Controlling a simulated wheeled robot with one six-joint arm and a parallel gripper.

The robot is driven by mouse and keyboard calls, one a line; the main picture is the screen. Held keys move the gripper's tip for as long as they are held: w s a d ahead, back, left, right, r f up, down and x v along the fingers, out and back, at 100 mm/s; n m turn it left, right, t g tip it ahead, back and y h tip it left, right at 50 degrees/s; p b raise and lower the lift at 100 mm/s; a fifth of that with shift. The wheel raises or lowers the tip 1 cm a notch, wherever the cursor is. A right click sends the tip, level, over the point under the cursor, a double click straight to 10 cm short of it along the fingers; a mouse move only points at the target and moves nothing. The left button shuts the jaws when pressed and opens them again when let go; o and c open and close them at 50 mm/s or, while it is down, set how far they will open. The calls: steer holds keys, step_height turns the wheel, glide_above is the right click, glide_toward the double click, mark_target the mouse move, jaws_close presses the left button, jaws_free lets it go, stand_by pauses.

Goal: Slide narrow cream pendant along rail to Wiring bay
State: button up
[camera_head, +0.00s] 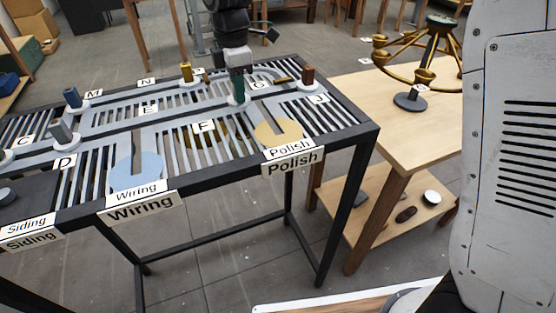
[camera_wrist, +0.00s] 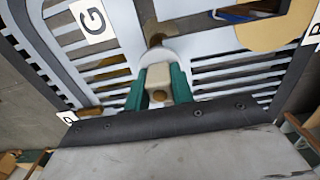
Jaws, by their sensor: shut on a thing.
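My gripper (camera_head: 237,91) is over the slotted rail table (camera_head: 371,129), between the G and F plates. In the wrist view its green fingers (camera_wrist: 159,88) are shut on a narrow cream block, the cream pendant (camera_wrist: 157,72), with a round brass-coloured end facing the camera. The pendant's pale round base shows around it at the slot. In the head view the fingers mostly hide the pendant. The Wiring bay is a light blue disc (camera_head: 145,168) at the table's front edge, left of and nearer than my gripper. A slot runs into it, and no pendant stands on it.
The Polish bay (camera_head: 277,132) is a yellow disc to the right. Other pendants on the rails are brass (camera_head: 186,72), dark blue (camera_head: 72,98), grey (camera_head: 61,132) and brown (camera_head: 308,77). A wooden table (camera_head: 440,135) with a brass chandelier (camera_head: 425,75) stands at right.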

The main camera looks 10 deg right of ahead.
steer(key=s+a, duration=0.2)
steer(key=a, duration=0.6)
steer(key=s+a, duration=0.3)
steer(key=a, duration=0.6)
stand_by(0.5)
steer(key=s+a, duration=0.1)
steer(key=a, duration=0.4)
steer(key=shift+s+a, duration=0.3)
steer(key=shift+a, duration=0.1)
steer(key=shift+s+d, duration=0.65)
steer(key=shift+s, duration=1.6)
steer(key=shift+s+d, duration=0.65)
steer(key=shift+s, duration=1.6)
steer(key=shift+s+d, duration=0.65)
steer(key=shift+s, duration=1.6)
steer(key=o, duration=1)
